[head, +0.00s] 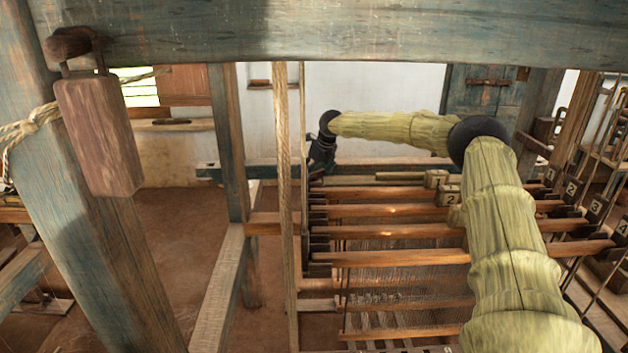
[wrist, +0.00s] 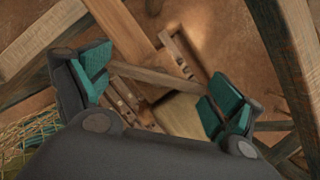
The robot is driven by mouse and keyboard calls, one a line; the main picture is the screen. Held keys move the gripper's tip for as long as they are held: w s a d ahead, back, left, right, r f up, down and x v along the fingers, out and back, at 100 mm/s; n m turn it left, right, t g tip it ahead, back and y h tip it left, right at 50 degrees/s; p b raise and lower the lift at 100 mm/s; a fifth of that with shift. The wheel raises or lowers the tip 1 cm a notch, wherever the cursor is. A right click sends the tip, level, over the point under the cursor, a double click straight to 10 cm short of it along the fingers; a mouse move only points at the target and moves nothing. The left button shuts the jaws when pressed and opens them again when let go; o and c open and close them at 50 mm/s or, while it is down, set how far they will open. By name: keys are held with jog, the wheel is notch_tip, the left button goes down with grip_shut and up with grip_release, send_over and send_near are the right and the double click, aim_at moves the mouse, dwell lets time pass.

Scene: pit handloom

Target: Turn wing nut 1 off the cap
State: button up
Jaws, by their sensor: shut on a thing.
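My gripper (head: 321,152) is a small dark shape at the far end of my arm in the head view, by the left ends of the wooden shafts. In the wrist view its two teal-padded fingers (wrist: 160,88) stand well apart with a thing held between them that I cannot make out clearly. A pale wooden block (wrist: 182,115) shows between the fingers; I cannot tell whether they touch it. Wing nut 1 and its cap cannot be picked out in either view. A small block marked 1 (head: 436,179) sits on the rear shaft.
Several wooden shafts (head: 390,258) cross the loom, with a block marked 2 (head: 448,196). Numbered tags (head: 573,187) stand at the right. A thick beam (head: 340,35) spans the top. Open floor (head: 180,240) lies left.

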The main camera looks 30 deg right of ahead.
jog(key=n+b, duration=0.1)
jog(key=n+y+b, duration=0.1)
jog(key=n+b, duration=0.1)
jog(key=n+g+b, duration=0.1)
jog(key=n, duration=0.1)
jog(key=shift+d+f+y, duration=0.25)
jog(key=shift+f+y, duration=0.1)
jog(key=shift+y, duration=0.05)
jog(key=n, duration=0.1)
jog(key=n+b, duration=0.1)
jog(key=n, duration=0.1)
jog(key=n+g+y+b, duration=0.1)
jog(key=n, duration=0.1)
jog(key=shift+w+d+r, duration=0.1)
jog(key=shift+r, duration=0.15)
jog(key=o, duration=0.7)
jog(key=shift+y, duration=0.3)
jog(key=shift+r, duration=0.6)
jog(key=v, duration=1.1)
jog(key=shift+d, duration=0.25)
